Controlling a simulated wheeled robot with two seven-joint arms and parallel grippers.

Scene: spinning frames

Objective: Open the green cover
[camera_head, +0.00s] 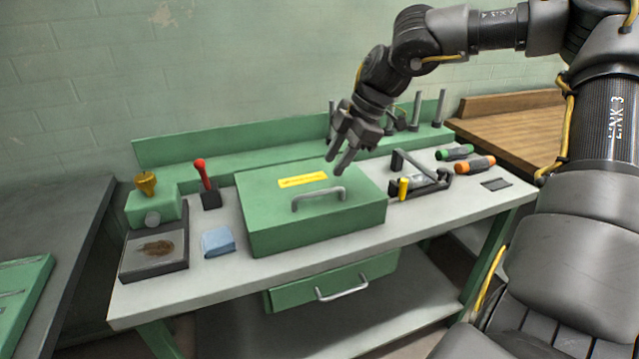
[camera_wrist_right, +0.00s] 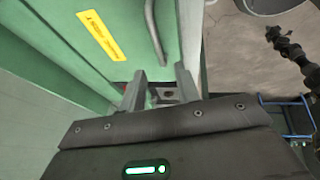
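The green cover (camera_head: 262,191) is a closed box-like lid on the workbench, with a yellow label (camera_head: 303,180) and a grey handle (camera_head: 319,199) on top. My right gripper (camera_head: 338,168) is above the back part of the cover, behind and above the handle, its fingers pointing down. Its fingertips (camera_wrist_right: 160,76) are apart and nothing is between them. In the right wrist view the cover (camera_wrist_right: 50,55) fills the left, with the handle (camera_wrist_right: 154,32) beyond the fingertips and not gripped. My left gripper is not in view.
Left of the cover are a blue cloth (camera_head: 217,241), a red-knobbed lever (camera_head: 204,175) and a dark tray (camera_head: 154,256). Right of it are a black clamp-like fixture (camera_head: 422,181) and green (camera_head: 455,152) and orange (camera_head: 475,164) tools. A drawer (camera_head: 332,283) hangs below.

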